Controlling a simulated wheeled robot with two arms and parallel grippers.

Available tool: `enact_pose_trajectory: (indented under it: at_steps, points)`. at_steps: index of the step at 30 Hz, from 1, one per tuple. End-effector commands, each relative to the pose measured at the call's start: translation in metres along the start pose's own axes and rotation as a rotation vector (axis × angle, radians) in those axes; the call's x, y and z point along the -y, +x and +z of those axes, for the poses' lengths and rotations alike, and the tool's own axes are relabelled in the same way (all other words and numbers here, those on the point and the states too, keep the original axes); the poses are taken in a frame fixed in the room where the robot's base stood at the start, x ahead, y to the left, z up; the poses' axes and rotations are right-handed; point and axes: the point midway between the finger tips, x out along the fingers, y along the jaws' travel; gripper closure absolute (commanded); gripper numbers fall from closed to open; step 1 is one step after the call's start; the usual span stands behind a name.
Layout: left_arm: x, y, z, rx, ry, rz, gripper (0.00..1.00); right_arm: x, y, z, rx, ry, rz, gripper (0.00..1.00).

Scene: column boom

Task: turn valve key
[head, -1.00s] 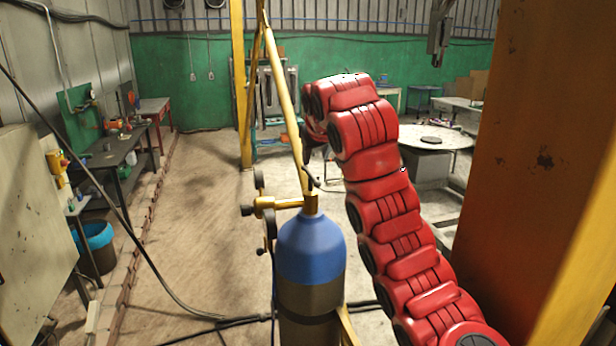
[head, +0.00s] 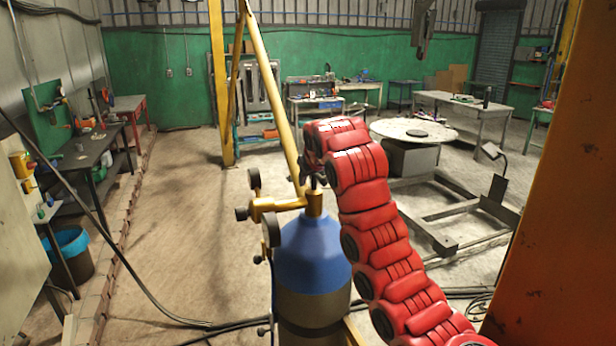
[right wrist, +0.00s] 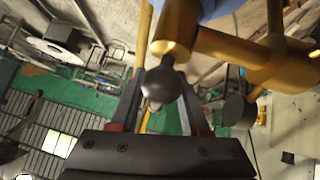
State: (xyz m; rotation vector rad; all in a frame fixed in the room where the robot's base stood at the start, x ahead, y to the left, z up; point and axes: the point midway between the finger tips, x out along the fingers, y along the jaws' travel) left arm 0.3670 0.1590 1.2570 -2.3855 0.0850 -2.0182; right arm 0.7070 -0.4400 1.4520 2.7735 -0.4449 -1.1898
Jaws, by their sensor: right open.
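A blue-topped gas cylinder (head: 312,255) stands upright in front of me, with a brass valve (head: 314,203) on top. The valve key, a dark grey rounded piece (right wrist: 161,84), sits at the end of the brass valve stem in the right wrist view. My right gripper (right wrist: 159,76) is open, with one dark finger on each side of the key; I cannot tell whether either finger touches it. In the head view the red right arm bends down over the valve, and its wrist hides most of the gripper and key. My left gripper is not in view.
A brass regulator with gauges (head: 255,208) juts left from the valve. A yellow pole (head: 273,90) slants behind the cylinder. An orange column (head: 545,200) stands close on the right. Black hoses (head: 190,320) lie on the floor, which is open to the left.

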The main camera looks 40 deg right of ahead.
Motion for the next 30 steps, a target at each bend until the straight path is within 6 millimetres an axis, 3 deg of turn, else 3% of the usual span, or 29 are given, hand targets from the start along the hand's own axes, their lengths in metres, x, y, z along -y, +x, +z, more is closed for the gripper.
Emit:
enact_pose_trajectory:
  at_steps: [6,14,30]
  points:
    - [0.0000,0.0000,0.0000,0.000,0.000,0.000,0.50,-0.0002,0.0001,-0.0002,-0.001,0.000,0.001,0.54]
    - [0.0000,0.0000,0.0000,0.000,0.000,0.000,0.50,-0.0003,-0.0001,-0.0004,-0.002,0.000,0.001,1.00]
    - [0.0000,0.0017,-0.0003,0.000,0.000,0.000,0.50,0.0004,-0.0007,-0.0017,-0.015,-0.035,-0.037,1.00]
